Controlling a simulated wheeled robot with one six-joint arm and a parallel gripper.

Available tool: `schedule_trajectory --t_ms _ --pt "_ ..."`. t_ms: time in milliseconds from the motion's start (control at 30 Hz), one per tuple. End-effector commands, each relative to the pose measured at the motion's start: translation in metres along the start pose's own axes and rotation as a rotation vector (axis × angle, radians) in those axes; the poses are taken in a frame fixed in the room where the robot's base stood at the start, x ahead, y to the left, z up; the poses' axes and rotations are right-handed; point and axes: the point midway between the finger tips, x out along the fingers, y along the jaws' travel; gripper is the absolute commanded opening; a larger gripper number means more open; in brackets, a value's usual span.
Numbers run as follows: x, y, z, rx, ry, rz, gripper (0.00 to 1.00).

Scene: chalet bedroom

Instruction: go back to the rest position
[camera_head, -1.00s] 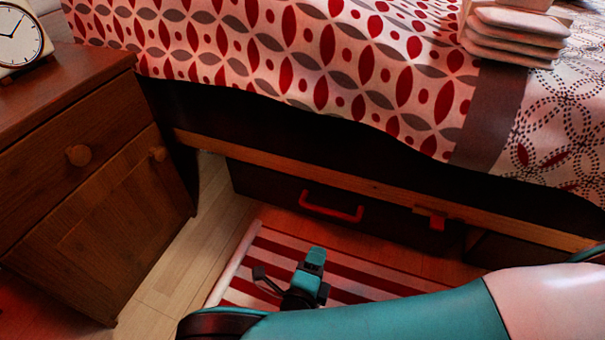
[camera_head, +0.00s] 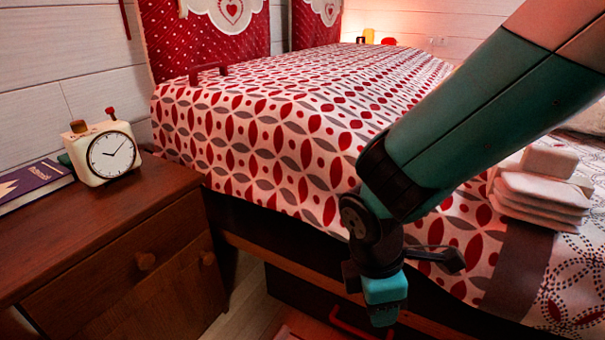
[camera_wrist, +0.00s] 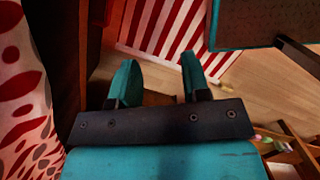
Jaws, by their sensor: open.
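My gripper (camera_head: 384,312) hangs beside the bed's near edge in the head view, pointing down, with my teal arm reaching in from the upper right. In the wrist view my gripper (camera_wrist: 158,78) shows two teal fingers spread apart with nothing between them. Below the fingers are the floor and a red-and-white striped rug (camera_wrist: 165,28). The bed (camera_head: 270,130) with its red and grey patterned cover is behind my gripper and partly hidden by my arm.
A wooden nightstand (camera_head: 110,240) stands at the left with a white alarm clock (camera_head: 110,155) and a purple book (camera_head: 32,183) on it. A stack of folded white cloths (camera_head: 542,195) lies on the bed at the right. A red drawer handle (camera_head: 350,322) is low under the bed.

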Motion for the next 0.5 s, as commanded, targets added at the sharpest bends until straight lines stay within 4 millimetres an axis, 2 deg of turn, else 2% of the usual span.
schedule_trajectory --t_ms 33,100,200,300,500 --pt "-0.036 -0.006 0.013 0.136 0.079 -0.009 0.43" --pt "-0.069 -0.02 0.025 0.31 0.174 -0.039 0.43" --pt "-0.106 -0.039 0.038 0.514 0.282 -0.084 0.43" --pt "-0.136 -0.057 0.047 0.672 0.364 -0.125 0.43" --pt "-0.181 -0.093 0.06 0.914 0.487 -0.199 0.43"
